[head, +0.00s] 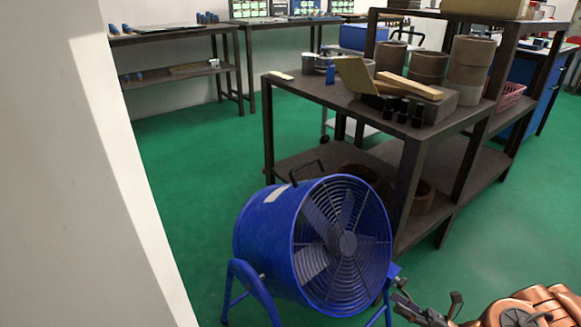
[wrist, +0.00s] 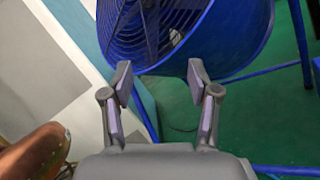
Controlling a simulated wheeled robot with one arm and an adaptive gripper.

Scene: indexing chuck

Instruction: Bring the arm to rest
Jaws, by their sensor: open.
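My gripper (head: 428,300) shows at the bottom right of the head view, low and just right of the blue fan's stand. In the wrist view my gripper (wrist: 159,80) has its two fingers spread wide apart with nothing between them. The blue drum fan (head: 318,245) stands on the green floor in the lower middle of the head view. It also fills the top of the wrist view (wrist: 235,35), beyond the fingertips. I cannot tell the exact gap between the fingers and the fan.
A dark metal shelf bench (head: 425,135) with pots and boards stands behind the fan. A pale wall or pillar (head: 75,170) fills the left side. A table (head: 175,38) stands along the back wall. Green floor (head: 195,165) is clear between the pillar and the bench.

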